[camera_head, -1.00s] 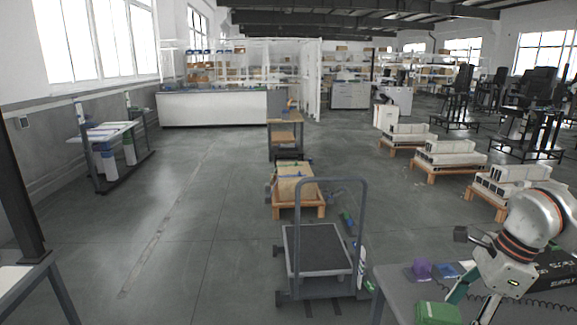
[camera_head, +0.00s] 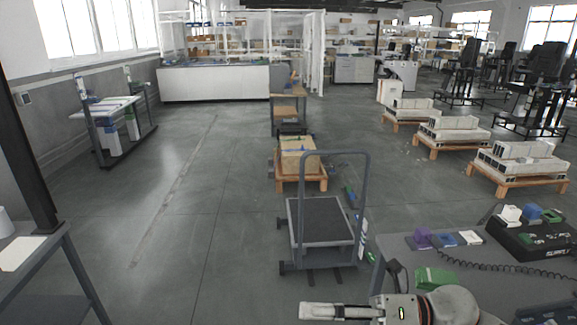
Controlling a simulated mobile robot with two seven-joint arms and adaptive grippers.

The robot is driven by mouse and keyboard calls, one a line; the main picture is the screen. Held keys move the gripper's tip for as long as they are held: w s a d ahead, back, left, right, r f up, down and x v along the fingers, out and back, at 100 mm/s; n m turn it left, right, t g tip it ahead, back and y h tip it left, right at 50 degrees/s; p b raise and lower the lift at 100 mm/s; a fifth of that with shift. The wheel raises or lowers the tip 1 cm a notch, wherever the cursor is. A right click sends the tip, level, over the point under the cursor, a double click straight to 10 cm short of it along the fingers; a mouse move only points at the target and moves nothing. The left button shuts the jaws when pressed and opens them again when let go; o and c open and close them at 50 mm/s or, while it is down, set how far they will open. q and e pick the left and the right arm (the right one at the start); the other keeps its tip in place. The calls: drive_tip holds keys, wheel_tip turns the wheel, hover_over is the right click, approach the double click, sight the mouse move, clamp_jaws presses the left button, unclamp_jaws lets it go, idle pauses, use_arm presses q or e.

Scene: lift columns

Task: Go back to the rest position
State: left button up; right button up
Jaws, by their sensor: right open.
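My right gripper (camera_head: 322,312) shows at the bottom edge, right of centre, pointing left, with my white and grey right arm behind it. It is open, and nothing shows in it. It is in front of the grey table (camera_head: 398,262) as seen from the head, near that table's left edge. My left gripper and left arm are not in view.
The grey table holds a green block (camera_head: 437,278), a purple piece (camera_head: 423,236), a blue piece (camera_head: 444,240) and a black supply box (camera_head: 528,240). A grey push cart (camera_head: 320,222) stands on the floor ahead. Another table (camera_head: 30,250) is at left. Open floor lies between.

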drive_tip(key=w+d+f+m+t+h, duration=0.2)
drive_tip(key=d+f+m+t+h, duration=0.4)
drive_tip(key=m, duration=0.8)
drive_tip(key=w+d+f+m+t+h, duration=0.3)
drive_tip(key=f+m+t, duration=0.6)
drive_tip(key=m, duration=0.5)
drive_tip(key=s+d+f+m+g+h, duration=0.2)
drive_tip(key=s+d+f+m+h, duration=0.1)
drive_tip(key=s+f+m, duration=0.2)
drive_tip(key=s+d+f+m+g+h, duration=0.3)
drive_tip(key=s+f+m, duration=0.2)
drive_tip(key=s+f, duration=0.4)
wheel_tip(320, 180, down, 5)
drive_tip(key=shift+d+r+g, duration=0.1)
drive_tip(key=shift+d+g, duration=0.2)
